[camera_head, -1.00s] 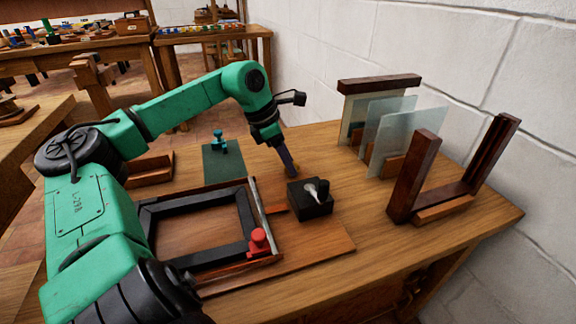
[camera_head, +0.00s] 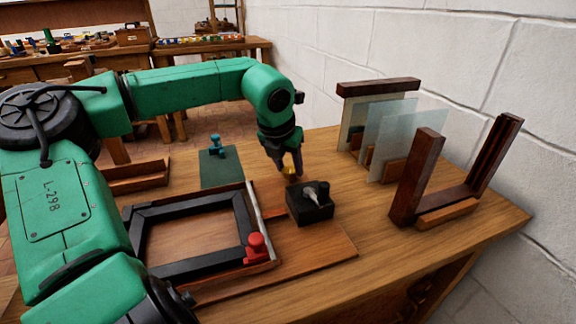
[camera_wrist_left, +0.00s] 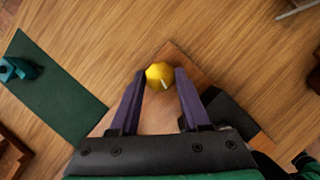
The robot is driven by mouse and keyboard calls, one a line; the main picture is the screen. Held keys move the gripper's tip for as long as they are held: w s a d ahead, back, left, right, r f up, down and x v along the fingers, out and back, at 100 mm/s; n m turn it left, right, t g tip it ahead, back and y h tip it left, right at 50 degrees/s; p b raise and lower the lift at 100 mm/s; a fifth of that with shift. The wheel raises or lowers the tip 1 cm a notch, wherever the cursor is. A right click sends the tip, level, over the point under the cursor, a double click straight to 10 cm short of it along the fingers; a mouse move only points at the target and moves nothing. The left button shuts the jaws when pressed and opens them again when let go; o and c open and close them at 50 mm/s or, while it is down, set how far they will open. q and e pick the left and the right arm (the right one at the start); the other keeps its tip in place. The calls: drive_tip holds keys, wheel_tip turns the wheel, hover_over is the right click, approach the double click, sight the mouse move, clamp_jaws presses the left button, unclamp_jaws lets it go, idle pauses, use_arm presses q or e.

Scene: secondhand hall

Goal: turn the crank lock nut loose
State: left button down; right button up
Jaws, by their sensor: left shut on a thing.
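My left gripper (camera_head: 291,172) points down at the table beside the black block. Its purple fingers also show in the left wrist view (camera_wrist_left: 160,80), shut on a small round yellow nut (camera_wrist_left: 158,74) with a pale mark on it. In the head view the yellow nut (camera_head: 288,173) shows only partly between the fingertips. It sits over a flat wooden piece (camera_wrist_left: 186,60), just behind the black block (camera_head: 310,207), which has a white pointed part and a dark knob on top. My right gripper is not in view.
A dark frame (camera_head: 160,268) with a red clamp (camera_head: 257,246) lies front left. A green mat (camera_head: 220,172) with a teal clamp (camera_head: 216,146) is behind it. Glass panes (camera_head: 395,145) and an upright wooden frame (camera_head: 415,175) stand right, near the white wall.

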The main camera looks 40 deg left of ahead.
use_arm(q)
drive_tip(key=n+g+y+b, duration=0.1)
drive_tip(key=n, duration=0.2)
drive_tip(key=shift+d+f+n+b, duration=0.1)
drive_tip(key=shift+n+b, duration=0.3)
drive_tip(key=shift+n, duration=0.3)
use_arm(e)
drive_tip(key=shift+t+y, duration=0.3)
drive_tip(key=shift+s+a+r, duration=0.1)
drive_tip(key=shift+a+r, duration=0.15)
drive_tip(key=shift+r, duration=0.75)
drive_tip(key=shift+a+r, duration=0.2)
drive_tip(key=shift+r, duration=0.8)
use_arm(q)
drive_tip(key=shift+c, duration=1.9)
unclamp_jaws()
